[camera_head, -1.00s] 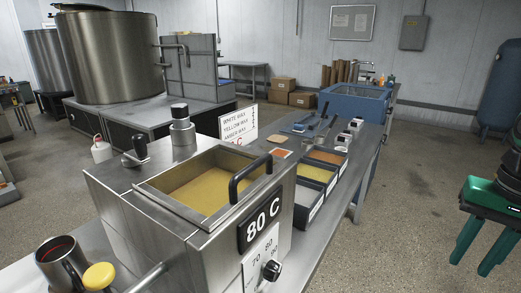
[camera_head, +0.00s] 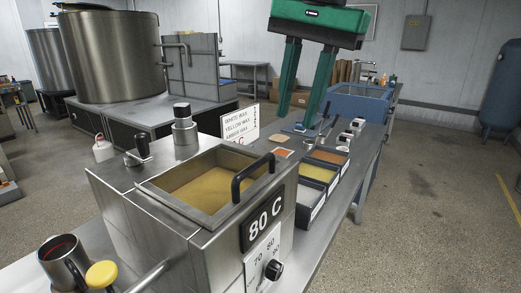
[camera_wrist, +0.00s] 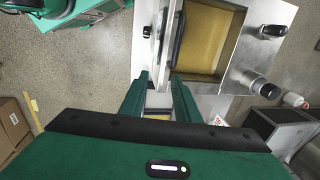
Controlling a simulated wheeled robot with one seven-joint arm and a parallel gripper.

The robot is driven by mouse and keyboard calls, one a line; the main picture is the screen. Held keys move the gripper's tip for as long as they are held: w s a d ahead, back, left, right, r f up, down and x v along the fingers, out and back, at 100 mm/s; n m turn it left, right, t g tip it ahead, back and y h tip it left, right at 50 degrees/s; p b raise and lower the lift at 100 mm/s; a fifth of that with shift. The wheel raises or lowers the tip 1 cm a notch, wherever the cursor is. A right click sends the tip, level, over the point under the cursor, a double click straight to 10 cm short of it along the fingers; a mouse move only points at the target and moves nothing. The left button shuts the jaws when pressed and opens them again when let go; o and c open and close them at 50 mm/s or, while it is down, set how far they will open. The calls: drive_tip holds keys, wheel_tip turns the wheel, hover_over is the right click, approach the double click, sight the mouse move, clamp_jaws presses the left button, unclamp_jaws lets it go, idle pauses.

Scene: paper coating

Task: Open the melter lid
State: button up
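The melter (camera_head: 165,225) is a steel box at front centre with an "80 C" plate on its front. Its rectangular top (camera_head: 200,185) shows yellow wax inside a metal frame; I cannot tell whether a clear lid covers it. A black bar handle (camera_head: 250,177) stands at the front right edge of that top; the handle (camera_wrist: 178,38) also shows in the wrist view. My gripper (camera_head: 298,115) is green, open and empty, pointing down behind and right of the melter, apart from the handle. In the wrist view its fingers (camera_wrist: 157,78) have a gap between them, below the handle.
Several wax bins (camera_head: 316,174) stand on the bench right of the melter. A crank knob (camera_head: 141,148) and a capped steel cylinder (camera_head: 184,130) rise at the melter's back. A steel mug (camera_head: 62,258) stands at front left. A blue tub (camera_head: 355,105) is farther back.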

wheel_tip(320, 180, up, 3)
hover_over(257, 162)
drive_tip(key=d, duration=0.2)
drive_tip(key=f, duration=0.3)
drive_tip(key=a+f, duration=0.1)
drive_tip(key=f, duration=0.6)
drive_tip(key=shift+a+f, duration=0.25)
drive_tip(key=shift+f, duration=0.1)
clamp_jaws()
